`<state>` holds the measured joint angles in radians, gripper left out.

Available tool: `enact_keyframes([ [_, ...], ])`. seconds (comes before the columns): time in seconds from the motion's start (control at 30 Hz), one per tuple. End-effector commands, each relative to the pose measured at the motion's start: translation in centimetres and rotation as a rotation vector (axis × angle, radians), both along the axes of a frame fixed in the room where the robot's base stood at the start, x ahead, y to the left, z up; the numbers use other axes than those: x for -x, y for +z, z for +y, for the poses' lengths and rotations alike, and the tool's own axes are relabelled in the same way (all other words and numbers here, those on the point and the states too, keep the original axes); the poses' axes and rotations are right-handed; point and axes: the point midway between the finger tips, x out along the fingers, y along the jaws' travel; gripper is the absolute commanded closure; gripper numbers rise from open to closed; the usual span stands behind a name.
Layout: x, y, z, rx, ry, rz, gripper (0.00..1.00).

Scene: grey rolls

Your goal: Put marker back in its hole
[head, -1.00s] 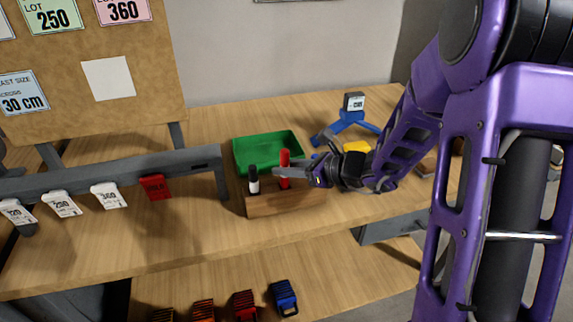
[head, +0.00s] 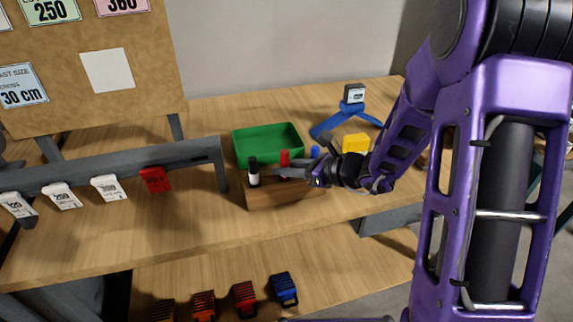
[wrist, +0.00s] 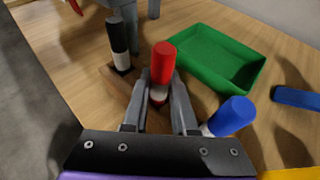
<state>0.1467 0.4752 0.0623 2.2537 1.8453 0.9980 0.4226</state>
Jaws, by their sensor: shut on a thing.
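A red-capped marker with a white body is between the fingers of my gripper (head: 287,173), and in the wrist view its red cap (wrist: 163,60) stands above the fingertips. My gripper is shut on it. It is roughly upright over a wooden block (head: 285,195). My fingers hide its lower end, so I cannot tell how far it is in a hole. A black-and-white marker (head: 253,173) stands upright in the block's left end. A blue-capped marker (wrist: 230,116) stands on the other side of my gripper.
A green tray (head: 268,130) lies behind the block. A yellow object (head: 355,143) and a blue stand (head: 352,112) are to the right. A grey rail with tags (head: 110,177) stands left. The table front is clear.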

Motion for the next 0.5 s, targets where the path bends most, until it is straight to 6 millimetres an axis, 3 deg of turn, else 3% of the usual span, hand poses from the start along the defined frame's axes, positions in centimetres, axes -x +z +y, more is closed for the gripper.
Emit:
enact_keyframes([
  [0.07, 0.01, -0.17, 0.0, 0.0, 0.0, 0.001, 1.0],
  [0.1, 0.0, -0.11, 0.0, 0.0, 0.0, 0.0, 0.67],
  [0.27, 0.0, -0.1, 0.0, 0.0, 0.0, 0.0, 0.39],
  [0.5, 0.0, -0.11, 0.0, 0.0, 0.0, 0.0, 0.39],
])
